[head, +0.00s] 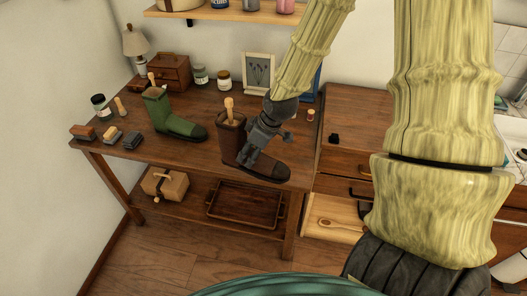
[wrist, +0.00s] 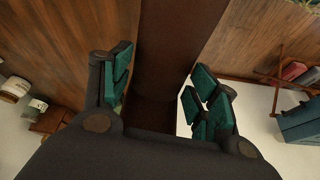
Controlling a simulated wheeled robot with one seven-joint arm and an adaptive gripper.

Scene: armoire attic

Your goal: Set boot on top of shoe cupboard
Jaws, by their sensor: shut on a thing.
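A brown boot (head: 231,143) with a dark toe and a light wooden peg standing out of its top is upright at the right end of the wooden table. It fills the middle of the wrist view (wrist: 172,40). My gripper (head: 258,143) is shut on its shaft, with teal finger pads on either side in the wrist view (wrist: 158,85). I cannot tell whether the sole touches the table. A green boot (head: 157,108) with a similar peg stands further left. A brown wooden cupboard with drawers (head: 352,112), likely the shoe cupboard, stands right of the table.
The table (head: 205,165) holds brushes (head: 108,135), jars (head: 200,75), a small chest (head: 168,72), a lamp (head: 135,42) and a picture frame (head: 258,68). A small dark object (head: 333,138) sits on the cupboard's otherwise mostly clear visible top. A shelf (head: 225,14) hangs above.

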